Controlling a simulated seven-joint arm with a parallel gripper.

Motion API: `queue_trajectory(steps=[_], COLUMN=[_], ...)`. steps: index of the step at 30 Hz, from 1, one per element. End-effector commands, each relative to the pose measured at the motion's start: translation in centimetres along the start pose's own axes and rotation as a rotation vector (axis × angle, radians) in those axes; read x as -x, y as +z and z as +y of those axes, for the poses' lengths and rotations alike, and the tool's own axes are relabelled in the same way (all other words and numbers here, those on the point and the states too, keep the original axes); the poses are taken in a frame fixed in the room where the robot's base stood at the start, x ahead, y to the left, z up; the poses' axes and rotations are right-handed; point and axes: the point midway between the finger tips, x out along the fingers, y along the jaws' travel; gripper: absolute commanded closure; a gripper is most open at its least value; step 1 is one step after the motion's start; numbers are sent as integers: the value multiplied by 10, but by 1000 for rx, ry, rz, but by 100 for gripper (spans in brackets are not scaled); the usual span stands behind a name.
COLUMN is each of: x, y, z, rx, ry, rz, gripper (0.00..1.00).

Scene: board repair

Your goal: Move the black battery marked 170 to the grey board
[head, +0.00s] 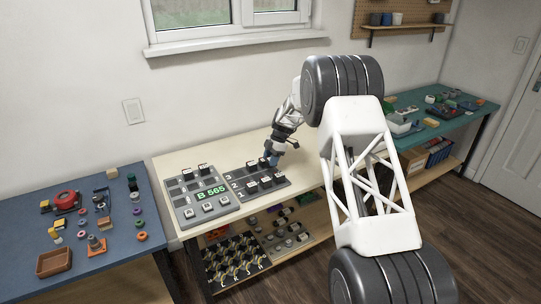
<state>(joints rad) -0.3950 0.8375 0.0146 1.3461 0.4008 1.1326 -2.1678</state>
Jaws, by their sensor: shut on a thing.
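A grey board (232,214) with a green display reading "B 565" lies at the left of the pale workbench, with several black blocks with pale tops on it. A darker grey board (284,184) with rows numbered 1, 2 and 3 lies right beside it, also with several black blocks. My gripper (271,160) is low over the far edge of the darker board, shut on a small dark block (264,163). The block's marking is too small to read, and I cannot tell whether it touches the board. I cannot pick out the battery marked 170.
A blue table (110,262) with toys and a brown tray (54,261) stands at the left. A teal table (478,113) with loose parts stands at the back right. The shelf under the workbench holds several parts. Bare benchtop (228,165) lies behind the boards.

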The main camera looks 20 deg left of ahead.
Motion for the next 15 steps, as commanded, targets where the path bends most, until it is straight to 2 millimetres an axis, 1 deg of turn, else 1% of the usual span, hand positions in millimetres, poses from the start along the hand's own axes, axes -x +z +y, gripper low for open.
queue_trajectory(steps=[6, 15], x=[-17, -31], y=[7, 13], z=[0, 0], rx=[0, 0], ry=[-1, -1], rz=[0, 0], gripper=[82, 82])
